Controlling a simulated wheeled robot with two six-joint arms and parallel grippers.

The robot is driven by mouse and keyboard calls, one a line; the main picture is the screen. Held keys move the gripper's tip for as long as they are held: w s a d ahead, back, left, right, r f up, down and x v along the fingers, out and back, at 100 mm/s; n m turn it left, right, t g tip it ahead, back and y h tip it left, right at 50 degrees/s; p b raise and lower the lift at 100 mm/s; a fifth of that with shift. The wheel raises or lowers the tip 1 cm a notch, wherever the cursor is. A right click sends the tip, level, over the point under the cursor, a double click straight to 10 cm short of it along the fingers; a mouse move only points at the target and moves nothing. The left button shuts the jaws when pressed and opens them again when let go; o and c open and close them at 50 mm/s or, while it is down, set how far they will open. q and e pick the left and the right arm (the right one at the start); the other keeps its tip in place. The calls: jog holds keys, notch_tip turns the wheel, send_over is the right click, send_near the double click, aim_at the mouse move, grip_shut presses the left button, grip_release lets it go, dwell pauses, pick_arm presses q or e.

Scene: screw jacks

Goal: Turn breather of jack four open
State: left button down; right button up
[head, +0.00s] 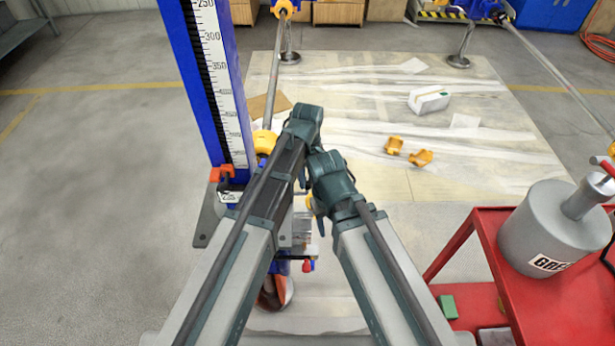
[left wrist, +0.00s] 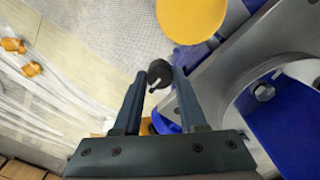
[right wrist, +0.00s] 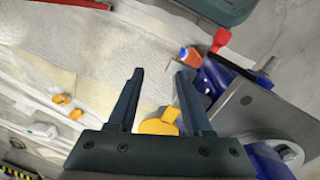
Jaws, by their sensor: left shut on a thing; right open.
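My left gripper (left wrist: 159,80) is shut on a small black round knob (left wrist: 160,71) with a pale mark, apparently the breather. The knob sits between the fingertips in the left wrist view, beside the grey metal jack body (left wrist: 222,80). In the head view, the blue jack column (head: 204,105) with its white scale stands left of my arms. My arms hide the breather and both sets of fingertips there. My right gripper (right wrist: 158,72) is open and empty. A yellow round part (right wrist: 162,122) shows beyond its fingers. No jack number is readable.
A red cart (head: 490,228) with a grey grease drum (head: 545,235) stands at the right. A blue-and-orange part (right wrist: 190,58) and a red handle (right wrist: 221,38) lie near my right gripper. Yellow pieces (head: 420,158) and a white box (head: 428,101) lie on the sheeted floor.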

aim_at(308, 181)
dwell(0.3)
pick_arm(q)
jog(key=shift+c, duration=2.3)
grip_release()
jog(key=shift+r, duration=0.15)
notch_tip(308, 181, up, 14)
jog(key=p, duration=1.3)
jog(key=shift+f+p, duration=0.2)
jog(key=shift+p, duration=0.2)
jog(key=shift+s+f, duration=0.1)
jog(key=shift+s, duration=0.05)
